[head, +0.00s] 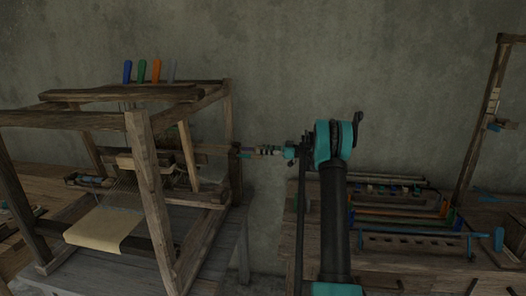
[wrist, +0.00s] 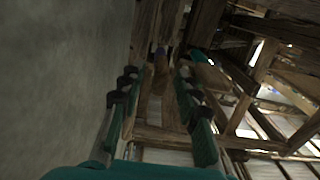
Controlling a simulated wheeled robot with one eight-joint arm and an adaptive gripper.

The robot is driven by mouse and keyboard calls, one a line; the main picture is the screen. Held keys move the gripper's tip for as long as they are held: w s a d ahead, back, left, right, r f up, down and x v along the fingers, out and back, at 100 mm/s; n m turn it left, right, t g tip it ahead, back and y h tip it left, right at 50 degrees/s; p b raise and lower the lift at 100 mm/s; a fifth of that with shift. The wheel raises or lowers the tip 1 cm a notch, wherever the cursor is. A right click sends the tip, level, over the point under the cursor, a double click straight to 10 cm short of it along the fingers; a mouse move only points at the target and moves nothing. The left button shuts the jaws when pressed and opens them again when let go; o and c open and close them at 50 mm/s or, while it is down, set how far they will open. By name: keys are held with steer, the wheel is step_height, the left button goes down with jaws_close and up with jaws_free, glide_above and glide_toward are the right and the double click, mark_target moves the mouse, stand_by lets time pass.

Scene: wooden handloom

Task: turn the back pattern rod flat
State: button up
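The wooden loom (head: 146,165) stands at the left in the head view, with a pale cloth (head: 103,228) at its front. My gripper (wrist: 156,74) shows in the wrist view with its two teal fingers apart and a clear gap between them. In the head view my arm reaches left to the loom's right side. I cannot tell which bar is the back pattern rod, or how it is turned. Nothing is visibly held.
Blue, green, orange and grey pegs (head: 142,71) stand on the loom's top. At the right, a wooden bench (head: 420,265) holds several coloured rods (head: 400,213) and a tall wooden post (head: 478,125). The grey wall (wrist: 62,70) runs close along the left of my gripper.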

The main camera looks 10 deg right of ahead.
steer(key=shift+a, duration=0.1)
jaws_close()
steer(key=shift+m, duration=0.3)
steer(key=m, duration=0.3)
steer(key=shift+m, duration=0.3)
steer(key=m, duration=0.4)
steer(key=shift+w+m, duration=0.1)
steer(key=shift+m, duration=0.2)
steer(key=m, duration=0.4)
steer(key=shift+f+m, duration=0.1)
steer(key=shift+m, duration=2.4)
